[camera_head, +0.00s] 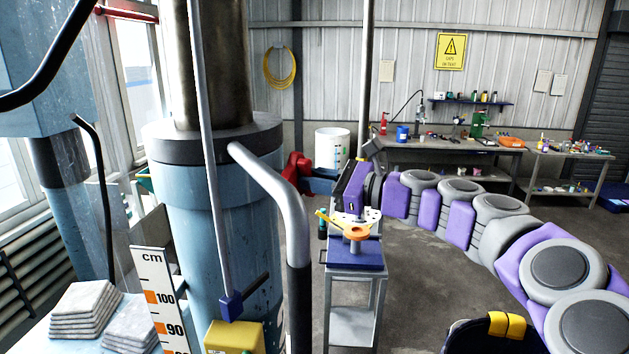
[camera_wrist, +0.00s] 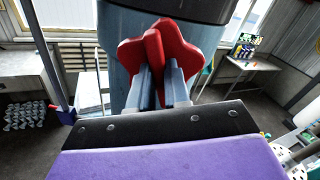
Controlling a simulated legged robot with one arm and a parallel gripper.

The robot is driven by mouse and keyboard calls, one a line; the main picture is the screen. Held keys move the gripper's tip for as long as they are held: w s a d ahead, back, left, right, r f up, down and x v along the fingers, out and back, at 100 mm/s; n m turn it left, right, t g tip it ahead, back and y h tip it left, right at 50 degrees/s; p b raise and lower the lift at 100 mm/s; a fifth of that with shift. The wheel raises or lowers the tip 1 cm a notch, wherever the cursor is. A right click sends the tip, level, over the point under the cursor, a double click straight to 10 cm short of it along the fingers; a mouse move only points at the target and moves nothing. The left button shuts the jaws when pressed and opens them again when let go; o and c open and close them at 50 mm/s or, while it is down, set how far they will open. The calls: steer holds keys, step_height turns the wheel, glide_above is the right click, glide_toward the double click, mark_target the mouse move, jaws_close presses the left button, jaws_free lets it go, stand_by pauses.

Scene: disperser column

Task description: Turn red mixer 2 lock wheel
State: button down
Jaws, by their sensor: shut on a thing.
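The red lock wheel (camera_wrist: 192,48) is in the upper middle of the wrist view, in front of the light blue mixer column (camera_wrist: 116,40). It has wide lobes and a raised middle rib. My gripper (camera_wrist: 160,75) has one finger on each side of this rib and is shut on it. In the head view the wheel (camera_head: 293,172) shows at the right side of the blue column (camera_head: 220,240), partly hidden. My gripper (camera_head: 318,183) reaches it from the right, and its fingertips are hard to make out there.
A small cart (camera_head: 352,252) with an orange item (camera_head: 356,232) stands below my arm. A white drum (camera_head: 331,150) is behind the wheel. A bent grey pipe (camera_head: 283,195) stands in front of the column. Workbenches (camera_head: 450,147) line the back wall.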

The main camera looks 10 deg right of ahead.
steer(key=shift+f, duration=0.1)
steer(key=shift+d+f+n+b, duration=0.15)
steer(key=shift+n+b, duration=4.8)
steer(key=shift+n, duration=3.25)
steer(key=shift+d+f+n+b, duration=0.1)
steer(key=shift+n+b, duration=4.85)
steer(key=shift+n, duration=3.25)
steer(key=c, duration=1.2)
jaws_free()
steer(key=shift+w, duration=0.1)
steer(key=shift+o, duration=0.6)
